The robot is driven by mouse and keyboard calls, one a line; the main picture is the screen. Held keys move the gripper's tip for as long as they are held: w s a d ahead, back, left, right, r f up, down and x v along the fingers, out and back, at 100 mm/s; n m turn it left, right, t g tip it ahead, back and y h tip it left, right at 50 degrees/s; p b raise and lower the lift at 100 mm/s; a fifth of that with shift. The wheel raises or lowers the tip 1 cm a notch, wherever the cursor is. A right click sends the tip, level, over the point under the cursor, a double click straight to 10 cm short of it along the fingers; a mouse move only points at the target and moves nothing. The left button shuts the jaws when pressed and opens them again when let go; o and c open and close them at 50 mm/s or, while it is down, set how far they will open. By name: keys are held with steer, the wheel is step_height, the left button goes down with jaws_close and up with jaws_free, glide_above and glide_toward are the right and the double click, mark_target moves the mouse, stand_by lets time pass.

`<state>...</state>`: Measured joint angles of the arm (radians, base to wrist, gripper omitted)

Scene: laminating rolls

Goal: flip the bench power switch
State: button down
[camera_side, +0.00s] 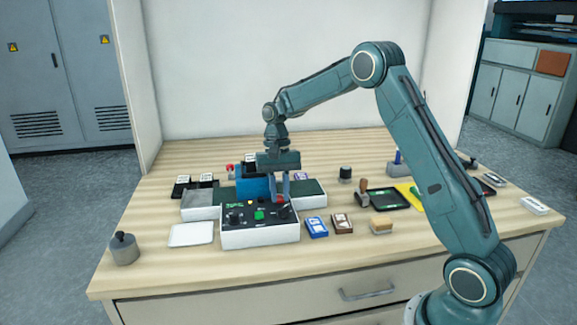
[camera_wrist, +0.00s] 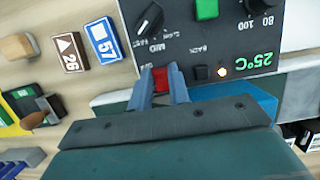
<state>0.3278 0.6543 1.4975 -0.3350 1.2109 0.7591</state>
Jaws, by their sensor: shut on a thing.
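The control box (camera_side: 260,238) has white sides and a black top panel, and stands near the front of the bench. In the wrist view its black panel (camera_wrist: 240,35) carries a red switch (camera_wrist: 168,76), a black knob, a green button and a green "25°C" readout. My gripper (camera_side: 279,199) points down at the panel's right rear part. In the wrist view my gripper (camera_wrist: 165,80) has its two fingers on either side of the red switch, shut on it. The switch's lower part and tilt are hidden by the fingers.
A blue block (camera_side: 255,187) stands behind the box. Blue (camera_side: 316,227) and brown (camera_side: 342,223) numbered cards and a wooden block (camera_side: 381,226) lie to its right. A white tray (camera_side: 191,234) and a grey weight (camera_side: 123,250) are left. The front bench strip is clear.

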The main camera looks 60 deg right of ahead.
steer(key=c, duration=1.3)
jaws_free()
steer(key=shift+v, duration=3.7)
steer(key=shift+a+r, duration=0.1)
steer(key=shift+r, duration=0.05)
